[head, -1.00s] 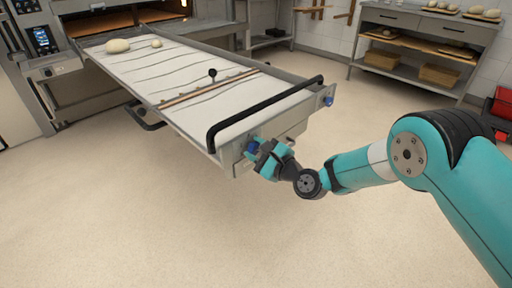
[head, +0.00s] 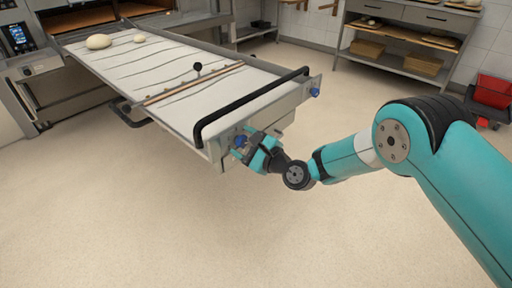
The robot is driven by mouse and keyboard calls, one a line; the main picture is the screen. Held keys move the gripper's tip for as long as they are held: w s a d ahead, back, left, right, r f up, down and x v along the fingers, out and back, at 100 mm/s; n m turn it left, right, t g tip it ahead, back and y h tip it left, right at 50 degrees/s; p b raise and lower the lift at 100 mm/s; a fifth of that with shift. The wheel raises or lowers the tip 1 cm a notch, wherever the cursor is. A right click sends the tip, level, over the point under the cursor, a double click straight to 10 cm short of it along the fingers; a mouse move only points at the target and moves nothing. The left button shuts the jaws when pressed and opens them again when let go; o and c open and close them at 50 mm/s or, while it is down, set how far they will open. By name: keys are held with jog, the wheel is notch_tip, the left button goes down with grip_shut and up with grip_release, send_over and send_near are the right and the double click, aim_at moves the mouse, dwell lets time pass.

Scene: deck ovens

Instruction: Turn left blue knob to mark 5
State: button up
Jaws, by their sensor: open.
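The left blue knob (head: 240,141) sits on the front end panel of the oven loader (head: 213,151), near its left corner. My gripper (head: 247,148) is at this knob, with its teal fingers open. From this view I cannot tell whether the fingers touch the knob or stand just around it. The mark numbers and the knob's pointer are too small to read. A second blue knob (head: 315,91) is at the right end of the same panel, away from my gripper.
A black handle bar (head: 250,104) runs across the loader's front above the knobs. Two dough pieces, a larger one (head: 98,41) and a smaller one (head: 139,38), lie on the loader's far end. A shelf table (head: 405,45) and a red bucket (head: 493,91) stand right. The floor in front is clear.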

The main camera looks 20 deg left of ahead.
jog(key=b+v, duration=1.3)
jog(key=v, duration=0.4)
jog(key=shift+d, duration=0.15)
